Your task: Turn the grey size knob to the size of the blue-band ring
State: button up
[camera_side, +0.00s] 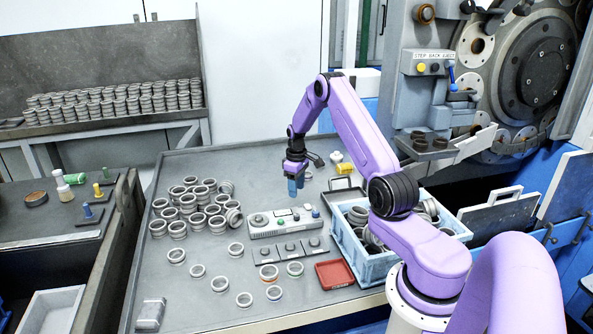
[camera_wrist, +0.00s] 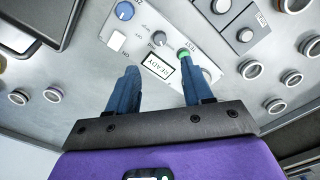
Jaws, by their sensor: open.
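My gripper (camera_side: 295,187) hangs above the box, pointing down. Its two blue fingers are open and empty, spread either side of the READY display in the wrist view (camera_wrist: 158,82). The knob's scale marks are too small to read.
A panel with three small dark buttons (camera_side: 291,250) lies in front of the box. A red tray (camera_side: 335,275) and a blue crate (camera_side: 366,267) stand to the right. Stacked rings (camera_side: 188,205) fill the table's left. The grinder (camera_side: 520,75) stands at the back right.

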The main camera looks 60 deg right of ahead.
notch_tip(320, 180, up, 7)
jog(key=shift+f, duration=0.2)
dwell(0.3)
jog(key=s+a+r+n, duration=0.1)
jog(key=a+r+n, duration=0.15)
jog(key=a, duration=0.75)
jog(key=s+a+r+n, duration=0.1)
jog(key=a+r, duration=0.3)
jog(key=a, duration=0.6)
jog(key=s+a+r+n, duration=0.2)
jog(key=a+r, duration=0.1)
jog(key=a, duration=0.6)
jog(key=s+a+r+n, duration=0.3)
jog(key=s+a, duration=0.7)
jog(key=s, duration=0.2)
jog(key=s+n, duration=0.3)
jog(key=s, duration=1.2)
jog(key=shift+s+d, duration=0.25)
jog(key=shift+s, duration=0.15)
